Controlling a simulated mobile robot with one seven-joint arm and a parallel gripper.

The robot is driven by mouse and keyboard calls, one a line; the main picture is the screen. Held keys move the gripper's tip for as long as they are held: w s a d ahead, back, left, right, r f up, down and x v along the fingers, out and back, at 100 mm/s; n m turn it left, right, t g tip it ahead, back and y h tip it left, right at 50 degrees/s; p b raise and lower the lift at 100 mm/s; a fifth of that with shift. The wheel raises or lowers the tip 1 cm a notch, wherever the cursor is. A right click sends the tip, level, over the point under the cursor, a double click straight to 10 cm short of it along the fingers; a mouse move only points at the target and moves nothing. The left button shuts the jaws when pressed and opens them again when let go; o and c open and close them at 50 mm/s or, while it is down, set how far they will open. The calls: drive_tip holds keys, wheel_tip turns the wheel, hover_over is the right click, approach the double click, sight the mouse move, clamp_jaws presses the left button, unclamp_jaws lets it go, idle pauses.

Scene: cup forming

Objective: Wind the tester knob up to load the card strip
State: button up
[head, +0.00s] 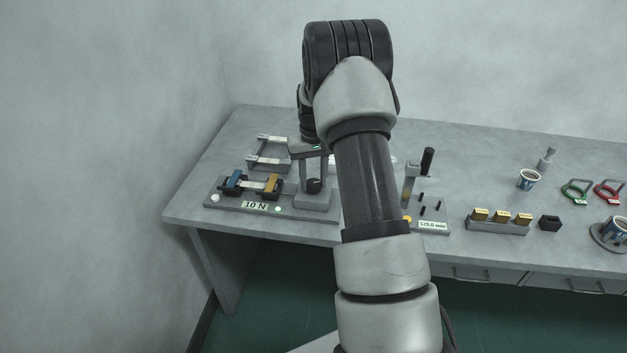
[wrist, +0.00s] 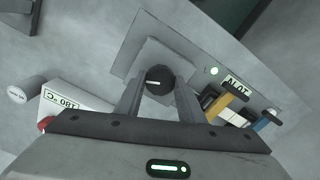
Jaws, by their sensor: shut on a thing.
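The tester (head: 238,207) stands at the left end of the bench, with a "10 N" label on its front. A pale card strip (head: 252,184) spans between its blue clamp (head: 234,180) and yellow clamp (head: 272,184). The black tester knob (head: 314,187) sits on a grey block at the tester's right end. My gripper (head: 314,177) points down over it. In the wrist view my gripper (wrist: 158,92) is shut on the knob (wrist: 157,78), a finger on either side. A white mark shows on the knob's top. The blue and yellow clamps are at the right there.
A grey rack frame (head: 268,150) stands behind the tester. A box marked "180 °C" (wrist: 66,104) is near my gripper in the wrist view. A gauge stand (head: 432,227), yellow-topped blocks (head: 502,216) and a cup (head: 528,180) stand to the right. My arm hides the bench's middle.

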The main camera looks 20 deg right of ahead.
sight(313, 183)
drive_tip(key=shift+m, duration=0.6)
drive_tip(key=o, duration=1)
drive_tip(key=shift+o, duration=0.2)
drive_tip(key=shift+r, duration=0.1)
wheel_tip(313, 183, up, 17)
drive_tip(key=p, duration=0.1)
drive_tip(key=shift+r, duration=0.15)
idle(0.8)
